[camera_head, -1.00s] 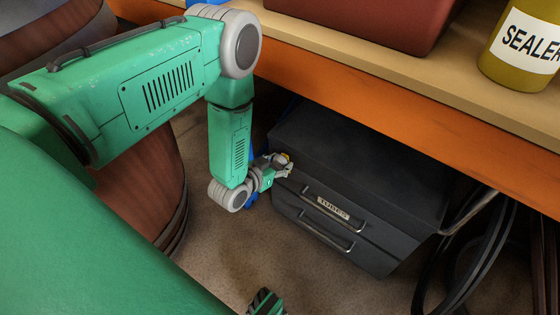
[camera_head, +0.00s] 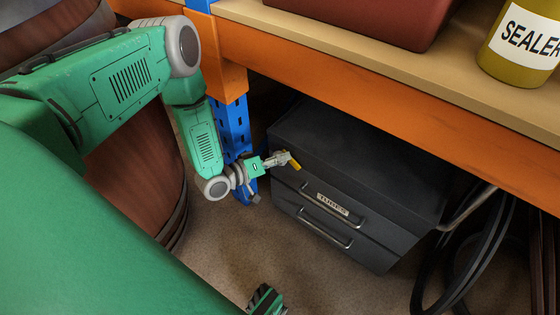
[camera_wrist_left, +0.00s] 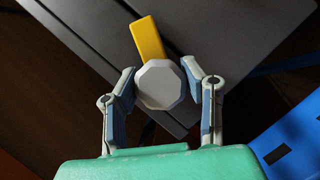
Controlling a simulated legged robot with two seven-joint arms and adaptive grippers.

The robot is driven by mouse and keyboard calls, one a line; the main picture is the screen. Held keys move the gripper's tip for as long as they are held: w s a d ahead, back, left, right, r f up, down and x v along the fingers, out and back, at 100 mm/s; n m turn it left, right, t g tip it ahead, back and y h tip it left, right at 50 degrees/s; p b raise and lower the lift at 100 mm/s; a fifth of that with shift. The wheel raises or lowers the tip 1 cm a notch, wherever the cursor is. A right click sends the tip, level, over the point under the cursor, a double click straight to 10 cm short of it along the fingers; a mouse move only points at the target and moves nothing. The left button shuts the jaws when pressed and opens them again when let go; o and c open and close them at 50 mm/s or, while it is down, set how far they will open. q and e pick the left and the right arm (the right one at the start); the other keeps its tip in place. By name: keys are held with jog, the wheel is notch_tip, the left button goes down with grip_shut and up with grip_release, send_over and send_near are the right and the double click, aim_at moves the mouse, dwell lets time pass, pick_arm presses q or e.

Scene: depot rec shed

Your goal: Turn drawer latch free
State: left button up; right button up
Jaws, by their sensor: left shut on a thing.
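The dark grey drawer cabinet (camera_head: 350,160) stands on the floor under the shelf, with a labelled front and two bar handles. The yellow latch lever (camera_head: 295,164) is at its upper left front corner, slanting down to the right. My left gripper (camera_head: 284,158) is at the latch. In the left wrist view its two fingers (camera_wrist_left: 158,72) are shut on the sides of a pale, many-sided knob (camera_wrist_left: 160,86). The yellow lever (camera_wrist_left: 148,38) reaches out from behind this knob, over the grey cabinet top. The latch's mounting is hidden by the knob.
The orange shelf beam (camera_head: 380,115) runs just above the cabinet. A blue upright (camera_head: 232,130) stands close behind my left wrist. Black hoses (camera_head: 470,260) lie to the right. Bare floor (camera_head: 310,265) is clear in front.

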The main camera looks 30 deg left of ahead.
pick_arm(q)
jog(key=shift+a+f+n+h+b, duration=0.1)
jog(key=shift+a+n+h+b, duration=0.1)
jog(key=shift+n, duration=0.35)
jog(key=shift+a+f+n+h+b, duration=0.1)
jog(key=shift+n+h+b, duration=0.1)
jog(key=shift+n, duration=0.35)
jog(key=shift+s+r+n+t+h, duration=0.1)
jog(key=shift+n+t+h, duration=0.3)
jog(key=shift+n, duration=0.7)
jog(key=o, duration=1.2)
jog(key=shift+t, duration=0.3)
jog(key=shift+s, duration=0.1)
